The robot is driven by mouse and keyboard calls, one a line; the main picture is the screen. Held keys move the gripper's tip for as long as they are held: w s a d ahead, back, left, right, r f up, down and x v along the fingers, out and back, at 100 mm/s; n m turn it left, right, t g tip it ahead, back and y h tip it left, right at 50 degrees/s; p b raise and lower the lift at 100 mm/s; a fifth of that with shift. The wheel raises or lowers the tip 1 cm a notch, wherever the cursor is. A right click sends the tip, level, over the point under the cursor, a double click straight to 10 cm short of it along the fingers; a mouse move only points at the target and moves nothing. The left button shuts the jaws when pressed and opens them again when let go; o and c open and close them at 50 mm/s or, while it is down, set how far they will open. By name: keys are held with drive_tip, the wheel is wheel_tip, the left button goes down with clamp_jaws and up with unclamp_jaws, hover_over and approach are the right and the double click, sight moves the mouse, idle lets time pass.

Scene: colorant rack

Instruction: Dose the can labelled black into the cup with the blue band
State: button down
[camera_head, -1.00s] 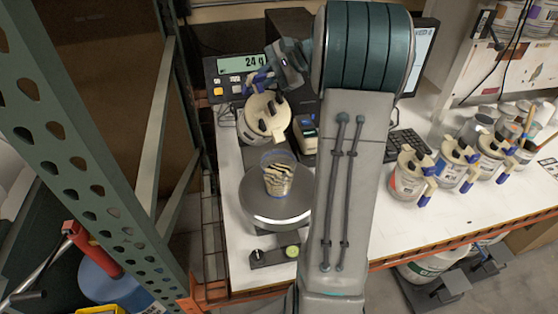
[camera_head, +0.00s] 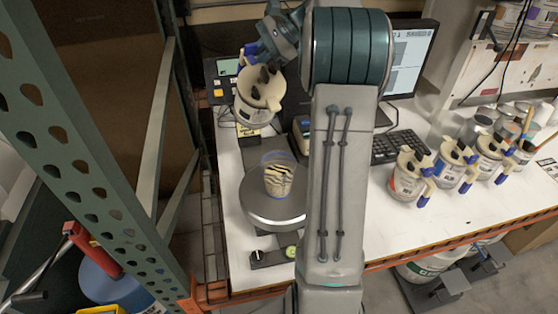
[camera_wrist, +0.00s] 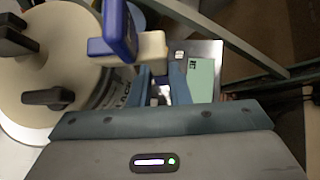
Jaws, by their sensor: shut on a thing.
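My gripper (camera_head: 252,54) is shut on the blue-and-cream handle of a cream-lidded can (camera_head: 258,92). The can is held in the air behind the scale, with dark fittings on its lid. In the wrist view my gripper (camera_wrist: 167,85) is closed around the handle, and the can (camera_wrist: 55,75) fills the left side. Its label is mostly hidden and I cannot read it fully. The clear cup with a blue band (camera_head: 279,178) stands upright on the round scale plate (camera_head: 276,213). Black and pale streaks show in the cup. The can is apart from the cup.
Several similar cans, such as this one (camera_head: 408,178), stand at the right of the white table. A keyboard (camera_head: 398,146) and monitor (camera_head: 412,62) are behind my arm. A green rack post (camera_head: 75,150) rises at the left. The front right tabletop is clear.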

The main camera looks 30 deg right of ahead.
drive_tip(key=shift+w+r+m+g, duration=0.15)
drive_tip(key=shift+w+m+g, duration=0.4)
drive_tip(key=shift+w+g, duration=0.65)
drive_tip(key=shift+w+r+m+g, duration=0.1)
drive_tip(key=shift+w+m+g, duration=0.45)
drive_tip(key=shift+w+g, duration=0.6)
drive_tip(key=shift+w+f, duration=0.1)
drive_tip(key=shift+w, duration=0.15)
idle(1.2)
